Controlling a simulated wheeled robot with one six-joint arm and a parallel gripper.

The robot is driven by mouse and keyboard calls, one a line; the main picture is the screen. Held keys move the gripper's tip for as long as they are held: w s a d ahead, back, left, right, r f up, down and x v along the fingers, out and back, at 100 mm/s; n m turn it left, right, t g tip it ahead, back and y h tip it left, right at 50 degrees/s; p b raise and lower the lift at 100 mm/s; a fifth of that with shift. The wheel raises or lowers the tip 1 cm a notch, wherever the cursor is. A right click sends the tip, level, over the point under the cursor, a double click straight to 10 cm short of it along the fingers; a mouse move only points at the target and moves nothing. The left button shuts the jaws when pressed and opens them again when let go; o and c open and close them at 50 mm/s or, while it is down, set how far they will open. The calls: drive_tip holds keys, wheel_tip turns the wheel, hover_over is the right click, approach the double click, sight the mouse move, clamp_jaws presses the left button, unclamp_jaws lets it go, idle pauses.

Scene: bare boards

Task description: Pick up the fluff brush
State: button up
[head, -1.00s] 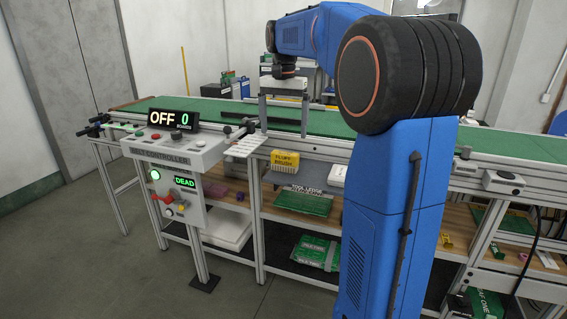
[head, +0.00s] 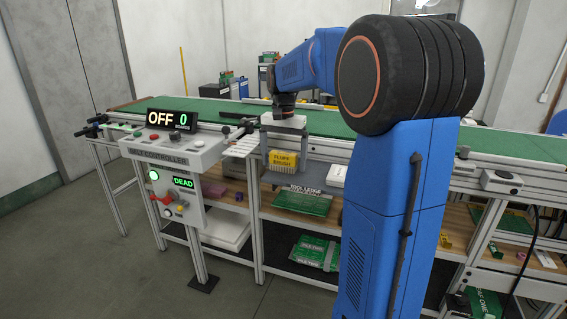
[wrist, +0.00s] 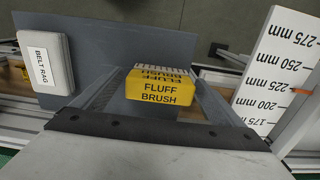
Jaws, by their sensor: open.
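The fluff brush (head: 283,161) is a yellow block with black lettering on the grey tool ledge (head: 318,184) below the belt. It also shows in the wrist view (wrist: 160,88), with pale bristles along its far edge. My gripper (head: 284,168) is open and points down at the ledge. In the head view one finger shows on each side of the brush. In the wrist view the brush also appears between the two fingers (wrist: 152,100). I cannot tell whether either finger touches it.
A white block labelled belt rag (wrist: 44,62) lies on the ledge beside the brush. A white millimetre scale (wrist: 275,75) is on the other side in the wrist view. The green conveyor belt (head: 345,124) runs behind, and the belt controller (head: 170,150) stands left.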

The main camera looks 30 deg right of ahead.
sight(284, 153)
drive_tip(key=shift+f, duration=0.1)
drive_tip(key=shift+c, duration=0.7)
drive_tip(key=c, duration=1.1)
wheel_tip(284, 153, up, 10)
drive_tip(key=shift+r, duration=0.1)
drive_tip(key=shift+o, duration=1.2)
drive_tip(key=shift+s, duration=0.1)
